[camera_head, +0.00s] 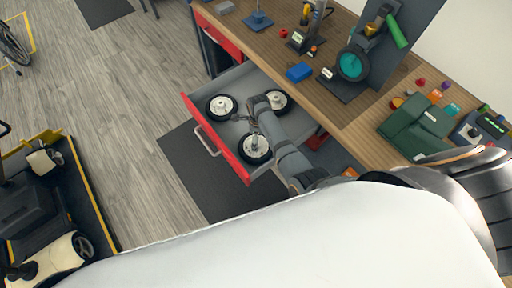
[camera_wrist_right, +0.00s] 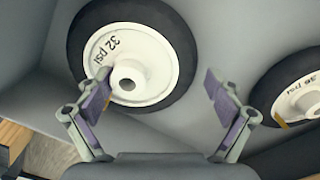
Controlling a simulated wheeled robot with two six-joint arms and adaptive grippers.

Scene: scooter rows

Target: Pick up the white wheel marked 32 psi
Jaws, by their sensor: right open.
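The white wheel marked 32 psi (camera_wrist_right: 151,55), with a black tyre, lies in the drawer at the upper left of the right wrist view. My right gripper (camera_wrist_right: 158,80) is open and empty. In the head view the drawer holds three white-hubbed wheels, at left (camera_head: 221,107), right (camera_head: 280,100) and front (camera_head: 255,147). Their markings are too small to read there. My left gripper is not in view.
A wheel marked 36 psi (camera_wrist_right: 297,100) lies close on the right in the wrist view. The grey drawer with a red front (camera_head: 215,139) is pulled out under the wooden bench (camera_head: 275,53). Grey drawer walls stand close around the wheels.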

